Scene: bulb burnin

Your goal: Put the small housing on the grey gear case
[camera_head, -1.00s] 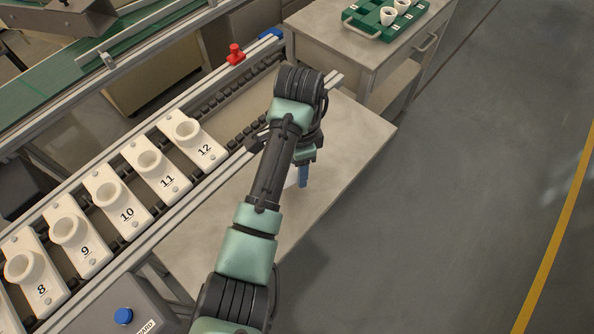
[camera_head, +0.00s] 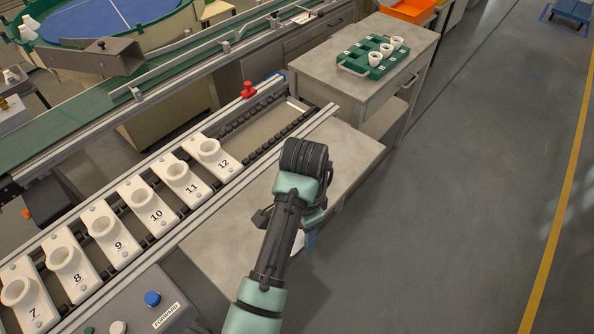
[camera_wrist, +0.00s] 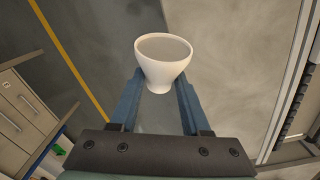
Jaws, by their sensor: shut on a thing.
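A small white cup-shaped housing (camera_wrist: 163,62) is between the blue fingers of my gripper (camera_wrist: 160,90) in the wrist view. Its wide rim faces the camera, and the fingers press on both sides of it. In the head view my gripper (camera_head: 309,240) is mostly hidden behind my arm, above the right side of the grey bench; only a blue finger and a sliver of white show. I cannot make out a grey gear case in either view.
A conveyor line holds numbered white plates (camera_head: 157,207) with round sockets at the left. A green tray (camera_head: 352,65) with several white cups stands on a grey cabinet (camera_head: 314,68). A red button (camera_head: 249,91) sits by the rail.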

